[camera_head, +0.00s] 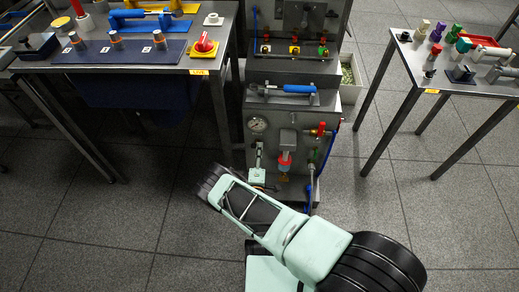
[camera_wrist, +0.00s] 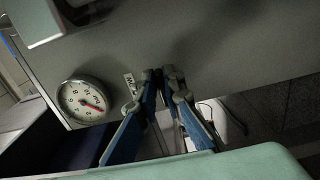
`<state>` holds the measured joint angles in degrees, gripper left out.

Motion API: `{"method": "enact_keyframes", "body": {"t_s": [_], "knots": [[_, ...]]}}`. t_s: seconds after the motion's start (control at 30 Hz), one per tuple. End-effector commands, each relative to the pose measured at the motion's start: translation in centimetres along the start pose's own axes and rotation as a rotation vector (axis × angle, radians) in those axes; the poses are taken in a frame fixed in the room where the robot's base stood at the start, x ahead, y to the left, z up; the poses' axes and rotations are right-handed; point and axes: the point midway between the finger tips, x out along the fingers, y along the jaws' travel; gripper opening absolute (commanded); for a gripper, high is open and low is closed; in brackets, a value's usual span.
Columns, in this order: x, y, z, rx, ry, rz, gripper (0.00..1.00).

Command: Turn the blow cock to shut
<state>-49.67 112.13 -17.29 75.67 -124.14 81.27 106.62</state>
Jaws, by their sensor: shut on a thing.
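In the wrist view my gripper (camera_wrist: 160,75) has its two blue and grey fingers close together at the machine's grey panel (camera_wrist: 210,50). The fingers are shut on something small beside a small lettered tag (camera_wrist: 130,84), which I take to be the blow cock. Its handle is hidden by the fingertips, so its angle cannot be told. A round gauge (camera_wrist: 82,100) with a red needle sits left of the fingers. In the head view the gauge (camera_head: 257,124) is on the machine's front, and my mint-green arm reaches up to the machine from below.
The machine also carries a red-handled valve (camera_head: 320,128), a cylinder with a red collar (camera_head: 285,160) and a blue-handled bar (camera_head: 286,88) above. A table (camera_head: 208,92) with tools stands left, another table (camera_head: 452,88) with coloured parts right. The tiled floor in front is clear.

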Motion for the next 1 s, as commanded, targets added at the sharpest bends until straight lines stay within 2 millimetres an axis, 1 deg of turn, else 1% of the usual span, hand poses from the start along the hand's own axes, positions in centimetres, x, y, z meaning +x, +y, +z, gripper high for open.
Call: {"method": "enact_keyframes", "body": {"t_s": [0.4,0.43,0.53,0.57,0.87,1.0], "knots": [[0.06,0.05,-0.10,0.006,0.001,0.001,0.00],[0.06,0.05,-0.10,0.006,0.001,0.001,0.12],[0.05,0.04,-0.08,0.005,0.001,0.001,0.23],[0.05,0.04,-0.08,0.005,0.001,0.001,0.25],[0.02,0.00,-0.03,-0.002,0.000,0.000,0.25],[0.01,-0.02,-0.03,-0.055,0.000,0.000,0.25]]}}
